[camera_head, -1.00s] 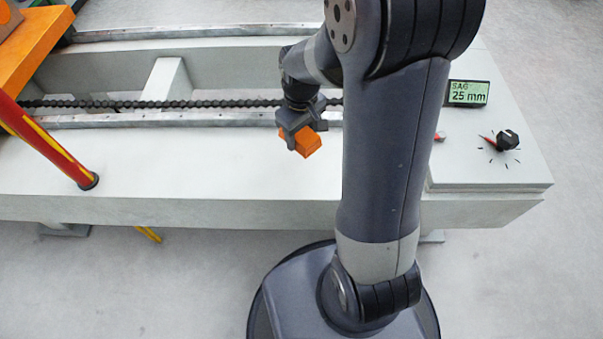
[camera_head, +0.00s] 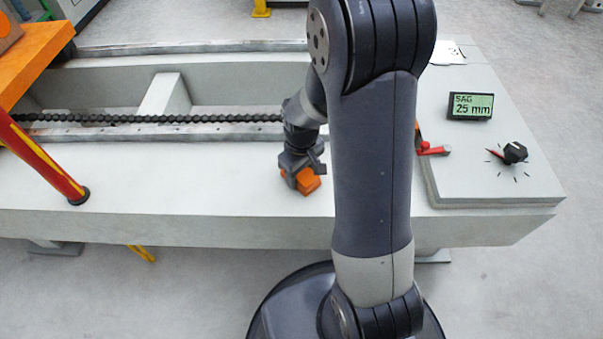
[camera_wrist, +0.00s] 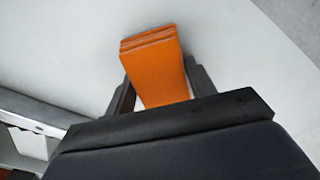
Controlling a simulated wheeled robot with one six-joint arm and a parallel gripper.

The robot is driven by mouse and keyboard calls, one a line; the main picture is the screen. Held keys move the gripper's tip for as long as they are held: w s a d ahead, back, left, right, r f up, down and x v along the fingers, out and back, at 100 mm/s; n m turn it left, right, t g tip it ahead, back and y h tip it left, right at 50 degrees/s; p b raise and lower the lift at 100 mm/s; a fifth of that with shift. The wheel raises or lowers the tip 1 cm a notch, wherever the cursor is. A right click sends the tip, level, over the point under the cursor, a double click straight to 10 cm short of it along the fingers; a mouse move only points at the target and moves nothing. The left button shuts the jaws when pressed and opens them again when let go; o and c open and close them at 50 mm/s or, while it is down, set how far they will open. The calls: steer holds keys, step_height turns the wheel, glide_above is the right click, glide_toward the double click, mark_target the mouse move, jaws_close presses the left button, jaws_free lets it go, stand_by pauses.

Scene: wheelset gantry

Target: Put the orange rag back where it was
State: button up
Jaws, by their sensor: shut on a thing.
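The orange rag (camera_head: 307,185) is a small folded block. My gripper (camera_head: 298,178) is shut on it over the pale bench top, left of my arm in the head view. In the wrist view the rag (camera_wrist: 155,62) stands out between the two dark fingers of my gripper (camera_wrist: 153,88), its layered folded edge at the far end. I cannot tell whether the rag touches the bench top.
The bench (camera_head: 150,195) has clear front surface around the rag. Behind lie a rail and a dark chain (camera_head: 150,118). A red post (camera_head: 45,160) stands left. At right are a display (camera_head: 470,106) reading 25 mm, a black knob (camera_head: 515,152) and a red lever (camera_head: 433,150).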

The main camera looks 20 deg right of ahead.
steer(key=shift+f, duration=0.1)
steer(key=o, duration=0.9)
steer(key=shift+o, duration=0.2)
step_height(320, 180, up, 12)
steer(key=p, duration=0.4)
